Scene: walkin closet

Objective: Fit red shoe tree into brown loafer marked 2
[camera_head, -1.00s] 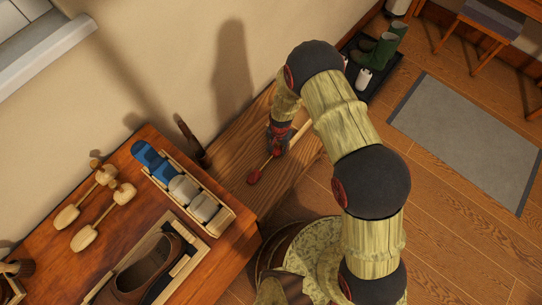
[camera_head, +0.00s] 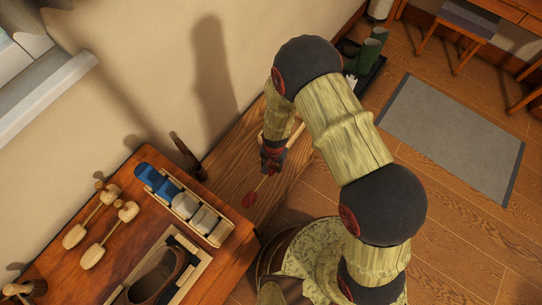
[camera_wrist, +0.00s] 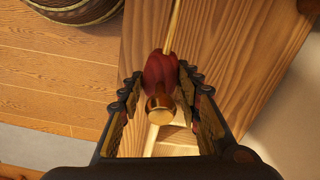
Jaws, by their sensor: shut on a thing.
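The red shoe tree has a red toe piece (camera_head: 249,200), a thin rod and a red heel block (camera_wrist: 160,72) with a brass-coloured knob. My gripper (camera_head: 272,160) is shut on the heel block; in the wrist view the fingers (camera_wrist: 161,82) flank it. The toe points away from my gripper, over the wooden bench; I cannot tell whether it touches. A brown loafer (camera_head: 157,278) lies in a light wooden frame on the reddish cabinet top at lower left, partly cut off by the picture edge. Its opening looks empty, and no number is legible.
A tray of blue and grey rolled items (camera_head: 187,203) stands on the cabinet between the loafer and the bench (camera_head: 228,178). Two pale wooden shoe trees (camera_head: 110,235) lie left of it. A dark shoehorn-like object (camera_head: 186,155) is by the wall. Green boots (camera_head: 368,50) stand behind.

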